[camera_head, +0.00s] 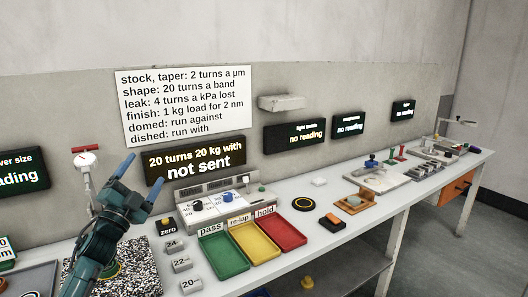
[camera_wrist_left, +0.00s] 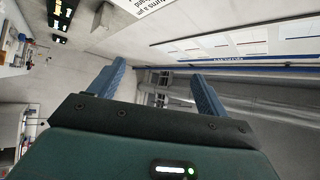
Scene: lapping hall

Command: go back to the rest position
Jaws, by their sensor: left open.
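My left gripper (camera_head: 138,182) is raised at the left of the head view, above the speckled plate (camera_head: 140,272) on the bench. Its two blue fingers point up and to the right. They are spread apart with nothing between them. In the left wrist view the open fingers (camera_wrist_left: 157,85) show against a grey wall and the hall beyond, with no object between them. My right gripper is not in either view.
The long bench holds a control box (camera_head: 215,204), a green tray (camera_head: 224,258), a yellow tray (camera_head: 255,242) and a red tray (camera_head: 281,233). A thin stand with a red-topped dial (camera_head: 86,159) rises close behind the left gripper. Black displays (camera_head: 195,161) line the wall.

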